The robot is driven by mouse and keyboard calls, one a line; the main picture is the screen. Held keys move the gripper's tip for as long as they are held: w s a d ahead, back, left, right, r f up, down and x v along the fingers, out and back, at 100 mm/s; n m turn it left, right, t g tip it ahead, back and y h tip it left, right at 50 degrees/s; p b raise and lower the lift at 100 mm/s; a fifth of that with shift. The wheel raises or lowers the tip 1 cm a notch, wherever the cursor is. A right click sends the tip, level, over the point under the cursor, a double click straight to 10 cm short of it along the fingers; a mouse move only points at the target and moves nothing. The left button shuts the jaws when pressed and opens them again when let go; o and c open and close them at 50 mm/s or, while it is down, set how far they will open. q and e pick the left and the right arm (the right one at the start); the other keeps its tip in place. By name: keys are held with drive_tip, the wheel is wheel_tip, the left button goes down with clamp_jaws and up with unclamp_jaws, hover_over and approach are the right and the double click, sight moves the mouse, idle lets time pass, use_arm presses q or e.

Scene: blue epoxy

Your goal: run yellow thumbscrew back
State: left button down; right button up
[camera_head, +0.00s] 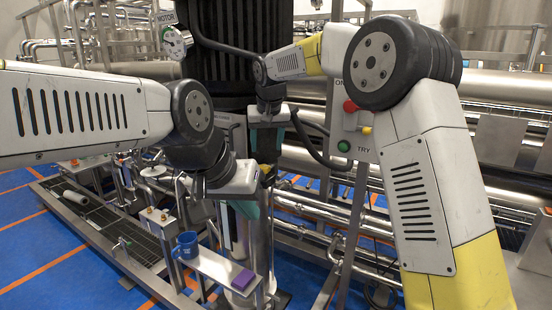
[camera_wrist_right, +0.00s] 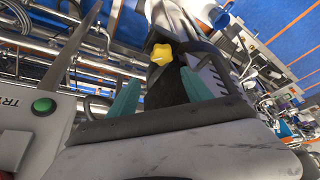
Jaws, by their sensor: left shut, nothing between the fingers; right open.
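The yellow thumbscrew (camera_wrist_right: 161,54) is a small lobed knob in the right wrist view, just beyond and between the teal fingertips of my right gripper (camera_wrist_right: 160,88). The fingers are spread and do not touch it. In the head view my right gripper (camera_head: 267,148) points down in front of the dark column, and the thumbscrew is mostly hidden there. My left gripper (camera_head: 244,212) is lower, its teal fingers pointing down and shut with nothing between them, above the steel shelf.
A grey panel (camera_head: 350,95) with a red and a green button stands right of my right gripper. A blue mug (camera_head: 187,245) and a purple block (camera_head: 243,280) rest on the steel shelf (camera_head: 214,266). Pipes run behind. Blue floor lies at left.

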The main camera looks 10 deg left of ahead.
sight(263, 167)
drive_tip(key=shift+g, duration=0.3)
drive_tip(key=x, duration=0.5)
drive_tip(key=s+x, duration=0.1)
drive_tip(key=x, duration=0.1)
drive_tip(key=shift+a+f, duration=0.2)
drive_tip(key=shift+f, duration=0.35)
drive_tip(key=shift+c, duration=0.2)
clamp_jaws()
drive_tip(key=shift+d+n, duration=0.15)
drive_tip(key=shift+n, duration=0.65)
drive_tip(key=shift+n+g+y, duration=0.4)
drive_tip(key=shift+n+y, duration=0.1)
drive_tip(key=shift+n, duration=0.4)
